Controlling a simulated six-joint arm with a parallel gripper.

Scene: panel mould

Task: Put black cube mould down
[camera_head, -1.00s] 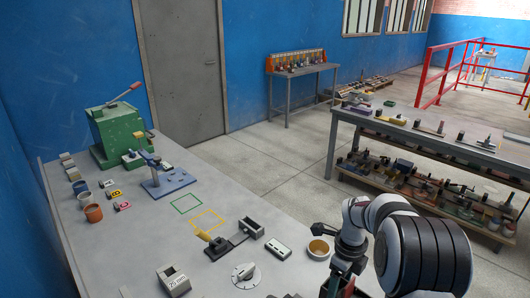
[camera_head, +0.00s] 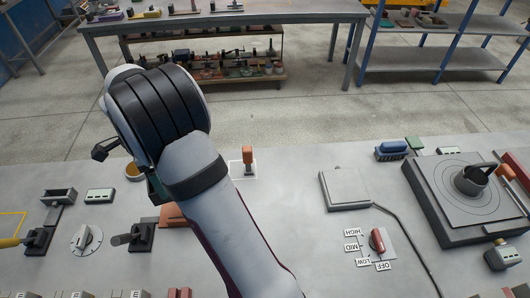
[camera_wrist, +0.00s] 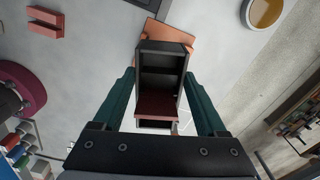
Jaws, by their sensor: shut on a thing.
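My gripper (camera_wrist: 160,98) is shut on the black cube mould (camera_wrist: 178,50), a dark open box with inner compartments. One green finger lies on each side of it in the wrist view. A dark red piece (camera_wrist: 160,106) shows at the mould's near end. An orange-brown plate (camera_wrist: 180,32) shows just past and below the mould; whether they touch is unclear. In the head view the plate (camera_head: 175,217) lies on the bench, partly behind my arm. My gripper is mostly hidden by the arm there, and I cannot make out the mould.
A bowl (camera_head: 133,172), a grey dial (camera_head: 86,239) and a black lever fixture (camera_head: 140,238) are near the gripper on the bench. An orange-handled tool (camera_head: 248,159) stands in a white outline. A grey pad (camera_head: 345,188) lies right. Bench between arm and pad is fairly clear.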

